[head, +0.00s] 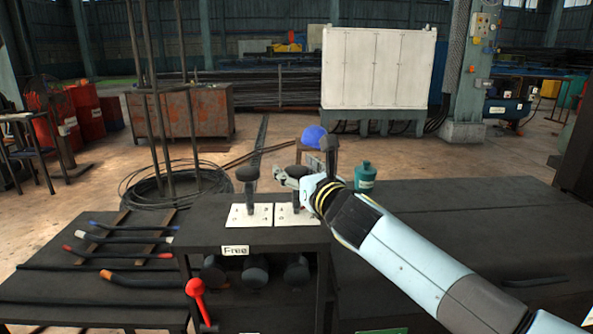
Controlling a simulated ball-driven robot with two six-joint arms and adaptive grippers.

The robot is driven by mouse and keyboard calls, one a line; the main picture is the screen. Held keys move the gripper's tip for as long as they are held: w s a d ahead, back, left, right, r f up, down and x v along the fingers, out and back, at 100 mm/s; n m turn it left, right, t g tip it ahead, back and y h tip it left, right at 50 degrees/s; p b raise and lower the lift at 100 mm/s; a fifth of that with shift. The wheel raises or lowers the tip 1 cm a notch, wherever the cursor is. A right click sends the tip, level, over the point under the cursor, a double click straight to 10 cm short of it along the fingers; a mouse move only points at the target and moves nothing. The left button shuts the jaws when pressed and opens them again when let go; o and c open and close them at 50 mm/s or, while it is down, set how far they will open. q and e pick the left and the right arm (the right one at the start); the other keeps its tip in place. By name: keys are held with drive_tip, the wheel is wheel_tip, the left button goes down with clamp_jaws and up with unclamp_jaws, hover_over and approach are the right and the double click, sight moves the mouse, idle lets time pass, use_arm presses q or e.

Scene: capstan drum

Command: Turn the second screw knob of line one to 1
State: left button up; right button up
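A dark cabinet stands in the middle with two white plates on its top. A dark mushroom-shaped knob (247,176) stands upright on the left plate (240,215). The right plate (292,217), with small marks on it, lies beside it and is partly covered by my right arm. My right gripper (285,178) is above this plate, beside a dark knob (297,172) that it partly hides. I cannot tell whether its fingers touch or hold that knob. Another dark upright knob (329,146) stands behind my wrist. My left gripper is not in view.
A "Free" label (235,250) is on the cabinet's front edge, above dark round knobs and a red-balled lever (195,288). A teal bottle (365,176) stands behind my arm. Coloured-tipped bars lie on the low table at left. A dark bench top (480,215) extends right.

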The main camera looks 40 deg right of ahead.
drive_tip(key=c, duration=0.8)
drive_tip(key=shift+p, duration=0.4)
